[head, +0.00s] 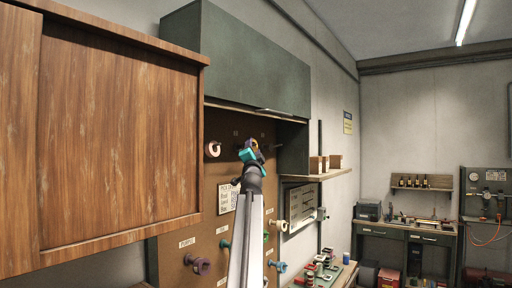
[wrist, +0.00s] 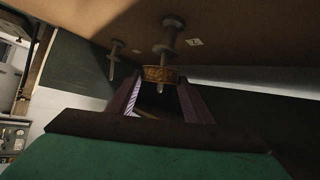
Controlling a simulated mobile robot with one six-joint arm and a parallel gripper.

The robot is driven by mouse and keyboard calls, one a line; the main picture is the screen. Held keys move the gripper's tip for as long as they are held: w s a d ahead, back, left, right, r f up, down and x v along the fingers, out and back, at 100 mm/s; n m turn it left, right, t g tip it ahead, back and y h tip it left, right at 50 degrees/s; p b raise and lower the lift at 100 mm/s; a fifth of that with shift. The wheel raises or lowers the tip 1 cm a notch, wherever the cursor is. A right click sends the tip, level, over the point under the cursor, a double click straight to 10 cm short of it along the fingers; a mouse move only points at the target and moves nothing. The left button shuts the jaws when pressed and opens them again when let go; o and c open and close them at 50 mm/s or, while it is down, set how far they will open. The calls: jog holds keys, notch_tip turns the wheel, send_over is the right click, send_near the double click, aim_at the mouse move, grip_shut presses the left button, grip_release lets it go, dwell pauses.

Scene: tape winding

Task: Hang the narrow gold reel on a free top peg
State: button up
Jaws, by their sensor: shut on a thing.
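The narrow gold reel (wrist: 160,74) is held between the fingertips of my gripper (wrist: 158,84), which is shut on it. In the wrist view the reel sits at the outer part of a bare top peg (wrist: 168,42). The peg's shaft runs into the reel and a short end shows on the near side, so the reel looks to be around the peg, well off its base. A second bare peg (wrist: 113,62) is to the left. In the head view the reel (head: 252,144) shows small at my gripper (head: 249,149), high on the brown pegboard (head: 180,225); the peg there is hidden.
A whitish reel (head: 212,149) hangs left of my gripper. Lower pegs hold a purple reel (head: 200,266) and a cream reel (head: 282,225). A dark green cabinet (head: 250,65) overhangs the board. A wooden cabinet (head: 120,140) stands at left, and a shelf (head: 325,175) with boxes at right.

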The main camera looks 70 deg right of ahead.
jog(key=shift+w+d+f, duration=0.15)
jog(key=shift+w+f, duration=0.1)
jog(key=shift+w, duration=0.35)
dwell(0.3)
jog(key=o, duration=1.1)
jog(key=shift+f, duration=0.1)
jog(key=shift+v, duration=6.9)
